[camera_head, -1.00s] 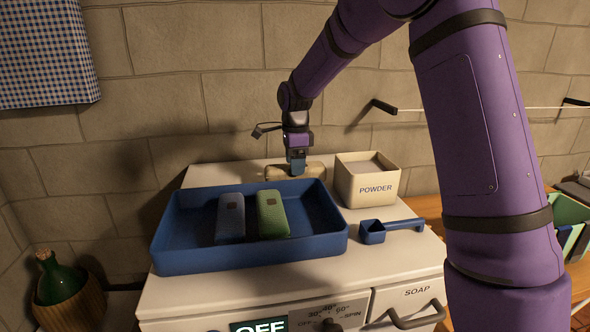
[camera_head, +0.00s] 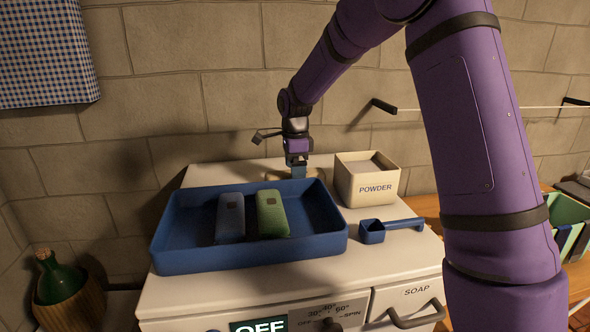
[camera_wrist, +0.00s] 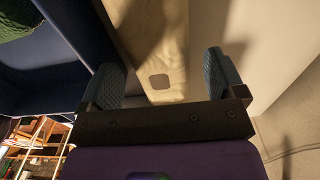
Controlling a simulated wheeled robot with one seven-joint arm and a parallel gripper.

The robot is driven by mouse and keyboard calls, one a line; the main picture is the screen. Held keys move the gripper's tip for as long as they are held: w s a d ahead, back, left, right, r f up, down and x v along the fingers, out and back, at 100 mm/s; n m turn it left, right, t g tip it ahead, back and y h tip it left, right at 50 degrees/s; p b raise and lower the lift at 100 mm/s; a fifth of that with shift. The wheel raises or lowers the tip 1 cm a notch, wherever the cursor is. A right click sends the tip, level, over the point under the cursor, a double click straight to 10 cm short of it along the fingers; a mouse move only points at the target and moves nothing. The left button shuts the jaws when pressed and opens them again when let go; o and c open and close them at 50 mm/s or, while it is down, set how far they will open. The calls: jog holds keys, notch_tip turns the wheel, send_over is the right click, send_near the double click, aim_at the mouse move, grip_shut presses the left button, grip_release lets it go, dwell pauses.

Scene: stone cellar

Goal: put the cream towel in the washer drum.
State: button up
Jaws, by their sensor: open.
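The cream towel (camera_wrist: 155,40) is a pale folded roll with a small grey patch. It lies on the washer top behind the blue tray; in the head view little of it shows behind the tray rim and my gripper. My gripper (camera_head: 298,172) points down at it. In the wrist view the open fingers (camera_wrist: 165,82) stand on either side of the towel's end, with gaps on both sides. The white washer (camera_head: 240,285) shows its top and upper front, with an OFF display and a dial. Its drum is out of view.
The blue tray (camera_head: 250,265) holds a blue folded towel (camera_head: 230,217) and a green one (camera_head: 272,214). A powder box (camera_head: 367,190) stands right of my gripper, with a blue scoop (camera_head: 375,235) in front. A soap drawer (camera_head: 415,296) is on the washer front.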

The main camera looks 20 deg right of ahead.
notch_tip(320, 180, up, 12)
dwell(0.4)
